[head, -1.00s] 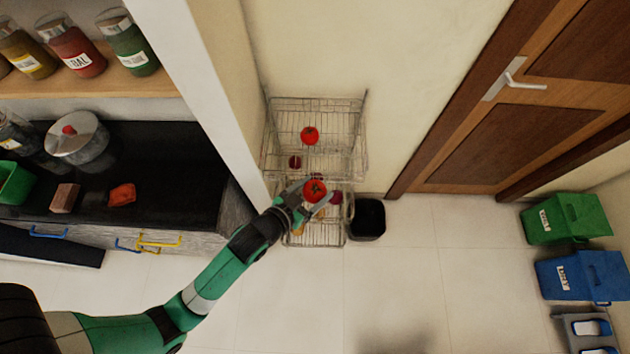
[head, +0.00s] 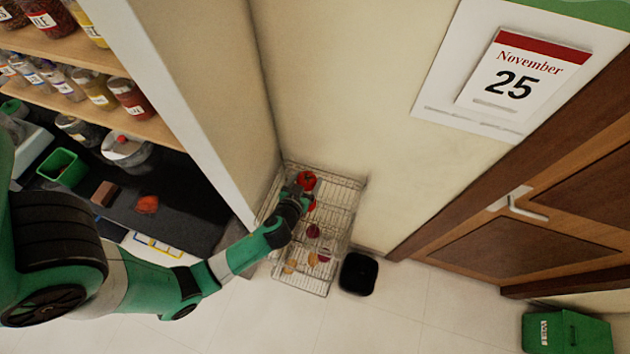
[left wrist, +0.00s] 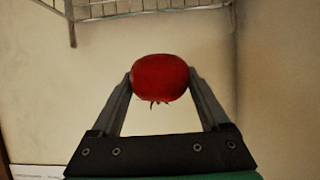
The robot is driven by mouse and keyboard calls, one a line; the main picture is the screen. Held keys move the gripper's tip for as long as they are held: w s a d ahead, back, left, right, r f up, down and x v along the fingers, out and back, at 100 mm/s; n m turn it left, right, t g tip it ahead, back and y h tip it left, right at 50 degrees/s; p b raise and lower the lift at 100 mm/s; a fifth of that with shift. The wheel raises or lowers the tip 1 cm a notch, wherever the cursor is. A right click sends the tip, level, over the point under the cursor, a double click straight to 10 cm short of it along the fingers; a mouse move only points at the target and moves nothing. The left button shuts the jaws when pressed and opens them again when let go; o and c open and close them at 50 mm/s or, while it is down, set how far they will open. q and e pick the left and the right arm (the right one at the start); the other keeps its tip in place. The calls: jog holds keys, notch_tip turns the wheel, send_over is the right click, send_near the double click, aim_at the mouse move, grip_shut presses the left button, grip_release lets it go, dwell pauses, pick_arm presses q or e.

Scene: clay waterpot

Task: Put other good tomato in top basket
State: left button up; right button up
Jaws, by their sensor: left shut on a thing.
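My left gripper (head: 299,189) is shut on a red tomato (head: 307,180), held at the upper part of the wire rack by the wall. The left wrist view shows the tomato (left wrist: 160,78) between the two fingers (left wrist: 160,82), its green stem end pointing down in the picture. Another red tomato (head: 311,203) shows just below it, beside the gripper, in the top basket (head: 345,186) as far as I can tell; the gripper partly covers it. My right gripper is not in view.
Lower baskets (head: 318,287) hold several dark red and yellowish items. A black bin (head: 358,273) stands on the floor right of the rack. A wall edge and a dark counter (head: 185,215) lie to the left. A door (head: 545,235) is at right.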

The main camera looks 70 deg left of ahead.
aim_at(307, 190)
pick_arm(q)
jog(key=shift+s+d+f, duration=0.15)
jog(key=shift+f, duration=0.1)
jog(key=shift+f+b, duration=0.35)
jog(key=shift+b, duration=0.1)
notch_tip(307, 190, down, 5)
jog(key=b, duration=0.3)
jog(key=shift+b, duration=0.4)
jog(key=o, duration=1.3)
jog(key=shift+d, duration=0.1)
